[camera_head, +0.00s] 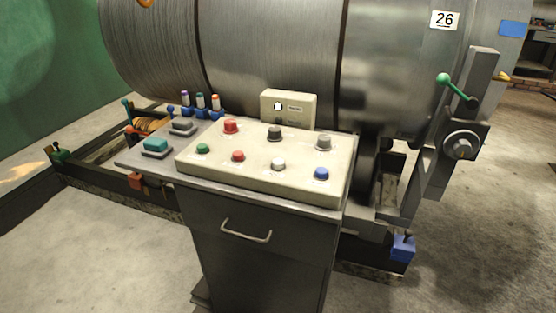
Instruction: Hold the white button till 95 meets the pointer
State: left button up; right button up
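The white button (278,164) is on the front row of the sloped cream control panel (260,187), between a red button and a blue button. Nothing touches it. A plate reading 26 (444,20) is on the large metal drum (270,50) at the upper right. I see no 95 in view, and I cannot make out a pointer for certain. Neither of my grippers is in view.
The panel also carries a green button (203,148), red buttons (238,156), a blue button (321,174) and grey knobs (323,142). A small box with a white lamp (278,106) stands behind. A green-knobbed lever (443,79) is at right. The floor in front is clear.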

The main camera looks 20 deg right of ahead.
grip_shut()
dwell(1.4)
